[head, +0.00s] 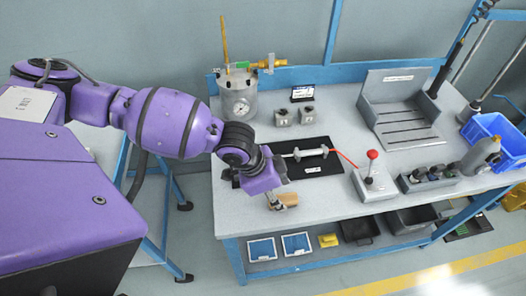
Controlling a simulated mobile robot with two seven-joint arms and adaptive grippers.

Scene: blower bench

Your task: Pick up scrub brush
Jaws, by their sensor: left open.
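The scrub brush (289,199) looks like a small tan, wooden-coloured block on the grey bench top, near the front edge at the left. My left gripper (274,203) is open and points down at the brush's left end. The fingers overlap the brush in the head view, and I cannot tell whether they touch it. The gripper hides part of the brush. My right gripper is out of view.
Behind the brush, a black mat (318,168) carries a metal shaft-like part. A joystick box with a red knob (373,155) stands to the right. A gauge pot (239,104) stands behind. Bare bench lies right of the brush.

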